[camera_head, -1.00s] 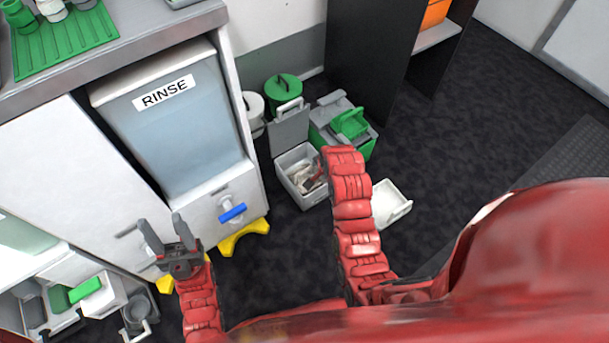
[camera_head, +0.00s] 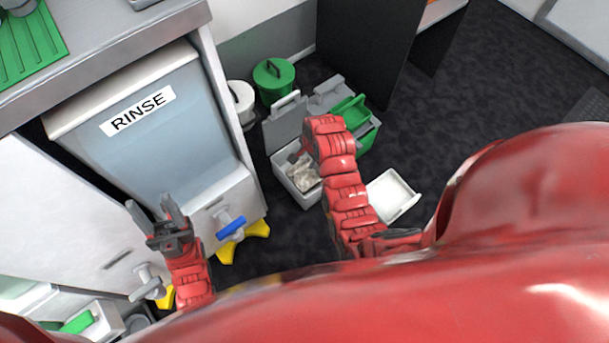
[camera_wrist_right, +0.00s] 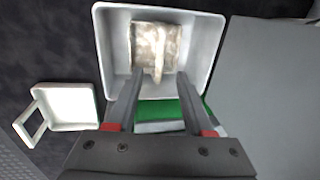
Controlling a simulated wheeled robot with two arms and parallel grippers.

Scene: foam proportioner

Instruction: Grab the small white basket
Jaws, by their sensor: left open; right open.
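The small white basket (camera_head: 392,195), a shallow tray with a handle, lies on the dark floor to the right of my right forearm. In the right wrist view the basket (camera_wrist_right: 70,106) is at the left, with its handle pointing left, apart from my fingers. My right gripper (camera_wrist_right: 158,80) is open over an open light-grey box (camera_wrist_right: 112,50) holding a crumpled pale packet (camera_wrist_right: 155,45). I cannot tell whether the fingers touch the packet. In the head view my arm mostly hides this gripper. My left gripper (camera_head: 150,205) is open and empty before the RINSE cabinet.
The grey box (camera_head: 285,175) has its lid raised. A green-and-grey container (camera_head: 365,135) stands behind my right arm. Green (camera_head: 273,82) and white (camera_head: 240,100) lidded buckets stand near the wall. The RINSE cabinet (camera_head: 150,130) is at left. Floor right of the basket is clear.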

